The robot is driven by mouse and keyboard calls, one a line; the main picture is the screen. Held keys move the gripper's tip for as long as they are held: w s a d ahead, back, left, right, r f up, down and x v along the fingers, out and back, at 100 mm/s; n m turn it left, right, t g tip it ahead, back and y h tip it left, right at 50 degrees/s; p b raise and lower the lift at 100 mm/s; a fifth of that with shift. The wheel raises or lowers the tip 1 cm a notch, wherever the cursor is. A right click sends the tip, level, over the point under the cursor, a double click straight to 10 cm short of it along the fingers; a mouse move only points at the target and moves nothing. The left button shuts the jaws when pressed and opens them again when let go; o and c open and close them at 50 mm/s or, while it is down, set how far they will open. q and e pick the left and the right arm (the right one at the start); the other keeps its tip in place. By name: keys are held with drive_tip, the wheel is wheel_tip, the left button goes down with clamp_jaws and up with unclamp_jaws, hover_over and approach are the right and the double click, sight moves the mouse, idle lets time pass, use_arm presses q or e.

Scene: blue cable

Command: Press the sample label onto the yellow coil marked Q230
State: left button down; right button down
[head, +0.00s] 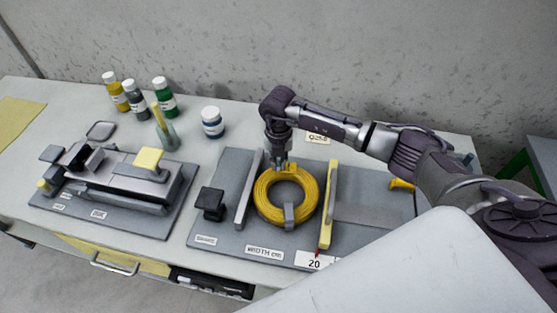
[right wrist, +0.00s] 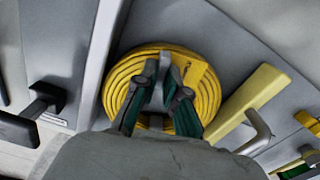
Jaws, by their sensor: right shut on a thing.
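The yellow coil (head: 262,207) lies flat on a grey fixture board, around a small grey post. It also fills the middle of the right wrist view (right wrist: 115,90). My right gripper (head: 281,166) points down at the coil's far side. Its green-padded fingers (right wrist: 168,68) are over the coil's band. A small tag (head: 317,138) behind my arm has blurred lettering. My left gripper is not in view.
An upright grey plate (head: 248,188) and a yellow bar (head: 328,205) flank the coil. A black knob block (head: 210,203) stands left. Another fixture (head: 115,190) and several bottles (head: 212,122) occupy the left and back of the table.

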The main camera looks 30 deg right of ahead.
sight(279, 164)
drive_tip(key=shift+f, duration=0.2)
idle(0.7)
drive_tip(key=c, duration=1)
unclamp_jaws()
drive_tip(key=shift+r+p, duration=2.45)
drive_tip(key=shift+r, duration=1.1)
drive_tip(key=shift+f, duration=0.1)
